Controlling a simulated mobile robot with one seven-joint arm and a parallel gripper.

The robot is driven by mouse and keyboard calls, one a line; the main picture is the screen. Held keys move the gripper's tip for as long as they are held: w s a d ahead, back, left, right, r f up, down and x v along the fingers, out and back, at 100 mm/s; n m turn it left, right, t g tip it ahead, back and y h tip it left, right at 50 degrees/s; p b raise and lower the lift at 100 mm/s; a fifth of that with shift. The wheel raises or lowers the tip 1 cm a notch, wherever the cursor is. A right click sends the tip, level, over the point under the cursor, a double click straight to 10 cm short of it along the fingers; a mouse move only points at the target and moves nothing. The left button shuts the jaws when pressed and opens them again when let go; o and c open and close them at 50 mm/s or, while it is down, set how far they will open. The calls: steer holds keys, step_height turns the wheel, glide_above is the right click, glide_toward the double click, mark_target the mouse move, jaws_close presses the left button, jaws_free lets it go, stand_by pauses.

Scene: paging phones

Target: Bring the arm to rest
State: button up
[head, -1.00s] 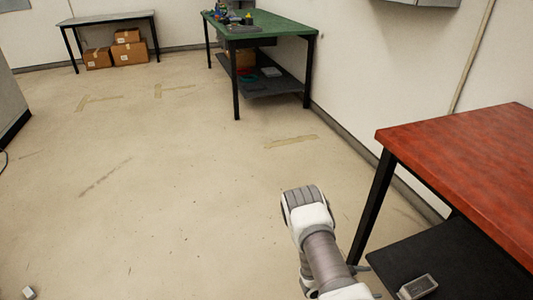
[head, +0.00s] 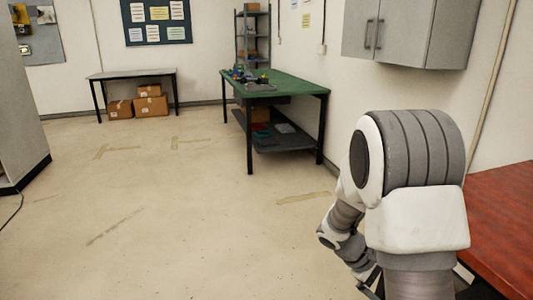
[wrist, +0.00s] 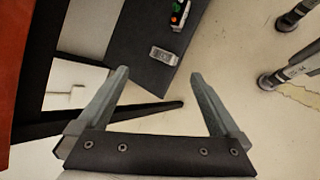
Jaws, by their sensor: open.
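My arm rises large at the right of the head view, folded, with its upper joint high and its lower part hanging down beside the red table (head: 502,210). My gripper (wrist: 159,74) shows in the wrist view with its two grey fingers spread wide and nothing between them. Its fingers point toward the floor and the dark lower shelf (wrist: 130,48). In the head view the gripper is mostly hidden low behind the arm.
A small grey device (wrist: 165,55) and a dark device with coloured lights (wrist: 179,14) lie on the lower shelf. Open floor (head: 180,230) lies to the left.

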steer(key=s+a+r+m+t+y, duration=0.3)
steer(key=s+a+r+t+y, duration=0.1)
steer(key=s+a+r, duration=0.5)
steer(key=s+a+r+m+t+y, duration=0.3)
steer(key=s+a+r+y, duration=0.3)
steer(key=r, duration=0.5)
step_height(320, 180, up, 23)
steer(key=s+h+p, duration=0.1)
steer(key=p, duration=2.2)
steer(key=shift+s+a+r+p, duration=0.2)
steer(key=shift+s+a+p, duration=0.05)
steer(key=shift+a+p, duration=0.2)
